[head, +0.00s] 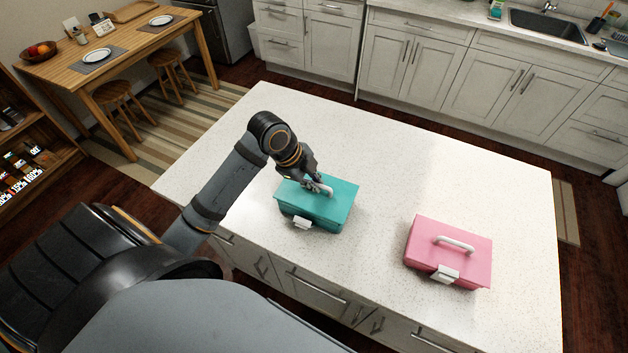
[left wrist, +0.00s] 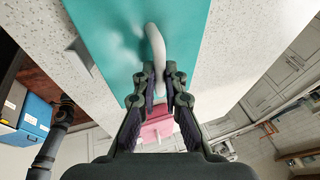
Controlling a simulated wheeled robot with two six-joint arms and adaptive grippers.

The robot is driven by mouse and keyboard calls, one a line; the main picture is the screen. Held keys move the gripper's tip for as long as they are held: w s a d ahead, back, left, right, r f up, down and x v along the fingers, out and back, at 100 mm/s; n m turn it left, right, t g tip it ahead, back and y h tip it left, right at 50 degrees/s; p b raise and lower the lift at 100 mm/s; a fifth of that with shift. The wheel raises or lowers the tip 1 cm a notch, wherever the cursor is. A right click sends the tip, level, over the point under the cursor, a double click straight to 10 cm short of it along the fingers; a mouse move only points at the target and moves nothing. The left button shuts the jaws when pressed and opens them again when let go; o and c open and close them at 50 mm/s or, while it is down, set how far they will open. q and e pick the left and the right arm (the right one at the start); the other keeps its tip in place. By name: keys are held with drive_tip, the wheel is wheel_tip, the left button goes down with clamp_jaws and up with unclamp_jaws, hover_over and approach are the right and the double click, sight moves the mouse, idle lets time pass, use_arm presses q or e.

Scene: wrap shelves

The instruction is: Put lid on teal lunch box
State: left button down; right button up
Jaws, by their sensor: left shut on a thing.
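The teal lunch box (head: 323,221) stands on the white counter, its white latch facing the near edge. The teal lid (head: 341,193) is over the box's top, and its left edge seems to overhang the body a little. Whether it is fully seated or slightly raised, I cannot tell. My left gripper (head: 322,187) is shut on the lid's white handle; the handle also shows between the fingertips in the left wrist view (left wrist: 157,47). A dark arm, likely my right one, shows small at the left wrist view's left side; its gripper (left wrist: 66,103) is too small to read.
A closed pink lunch box (head: 450,252) with a white handle stands to the right, apart from the teal one. The counter (head: 390,165) is clear around both. Its near edge runs just in front of the boxes. Cabinets and a sink (head: 547,27) are behind.

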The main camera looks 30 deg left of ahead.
sight(304, 194)
use_arm(q)
drive_tip(key=shift+f+b, duration=0.55)
drive_tip(key=shift+f, duration=0.35)
drive_tip(key=c, duration=1.4)
unclamp_jaws()
drive_tip(key=shift+o, duration=0.2)
drive_tip(key=shift+r, duration=0.1)
drive_tip(key=v, duration=0.6)
drive_tip(key=shift+a, duration=0.2)
drive_tip(key=shift+s+r, duration=0.25)
drive_tip(key=shift+r, duration=0.4)
